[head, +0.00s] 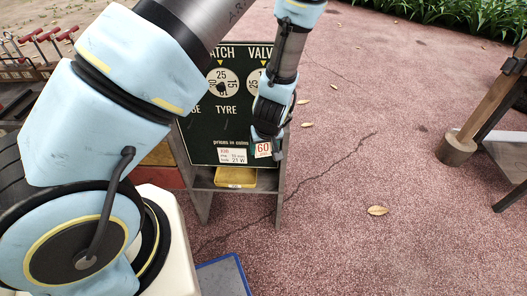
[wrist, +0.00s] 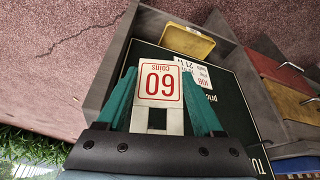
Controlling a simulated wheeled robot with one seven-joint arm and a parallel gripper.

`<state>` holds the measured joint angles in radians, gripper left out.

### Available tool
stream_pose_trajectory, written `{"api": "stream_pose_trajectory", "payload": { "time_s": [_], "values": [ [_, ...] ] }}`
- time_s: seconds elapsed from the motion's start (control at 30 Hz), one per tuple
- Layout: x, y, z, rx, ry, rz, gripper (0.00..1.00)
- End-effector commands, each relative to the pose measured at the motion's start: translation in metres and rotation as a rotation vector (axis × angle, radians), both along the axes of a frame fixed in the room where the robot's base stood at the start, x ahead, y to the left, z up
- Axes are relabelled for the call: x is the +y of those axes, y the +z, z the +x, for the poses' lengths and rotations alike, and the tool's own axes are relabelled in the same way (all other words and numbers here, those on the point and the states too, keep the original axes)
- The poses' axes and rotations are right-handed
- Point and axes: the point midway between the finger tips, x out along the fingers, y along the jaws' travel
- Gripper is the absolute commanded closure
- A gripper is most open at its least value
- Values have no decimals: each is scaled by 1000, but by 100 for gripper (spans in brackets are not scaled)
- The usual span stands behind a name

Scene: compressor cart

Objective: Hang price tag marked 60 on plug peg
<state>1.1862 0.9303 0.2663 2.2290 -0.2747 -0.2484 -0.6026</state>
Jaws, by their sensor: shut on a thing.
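The price tag marked 60 (head: 263,149) is a small white card with red print. In the wrist view the tag (wrist: 158,86) appears upside down between the teal fingers of my gripper (wrist: 159,78), which is shut on it. In the head view my gripper (head: 266,138) holds it before the lower right of the dark green price board (head: 205,140). I cannot tell whether the tag touches the board. The board shows "ATCH", "VALV" and "TYRE", with round tags under the top words. No PLUG label or plug peg is visible; my arm and gripper cover part of the board.
A white printed card (head: 232,156) is at the board's lower edge. A yellow tray (head: 235,177) sits on the shelf below. A wooden post (head: 470,125) stands at the far right. The cracked paving between is mostly clear.

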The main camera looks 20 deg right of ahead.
Motion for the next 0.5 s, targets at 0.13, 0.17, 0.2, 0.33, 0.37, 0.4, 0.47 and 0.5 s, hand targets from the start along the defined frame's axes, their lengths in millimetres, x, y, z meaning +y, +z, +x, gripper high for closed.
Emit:
{"api": "stream_pose_trajectory", "payload": {
  "time_s": [0.13, 0.17, 0.2, 0.33, 0.37, 0.4, 0.47, 0.5],
  "values": [
    [-3, -1, 8, -1, 0, 0, 92],
    [-4, -1, 10, -1, 0, 0, 92],
    [-5, -2, 12, -1, 0, 0, 92],
    [-8, -2, 18, 0, 0, 1, 92],
    [-9, -2, 20, 0, 1, 1, 92],
    [-10, -2, 22, -1, 0, 0, 92],
    [-11, -3, 25, -1, 0, 0, 92],
    [-12, -3, 27, 0, 0, 1, 92]
  ]
}}
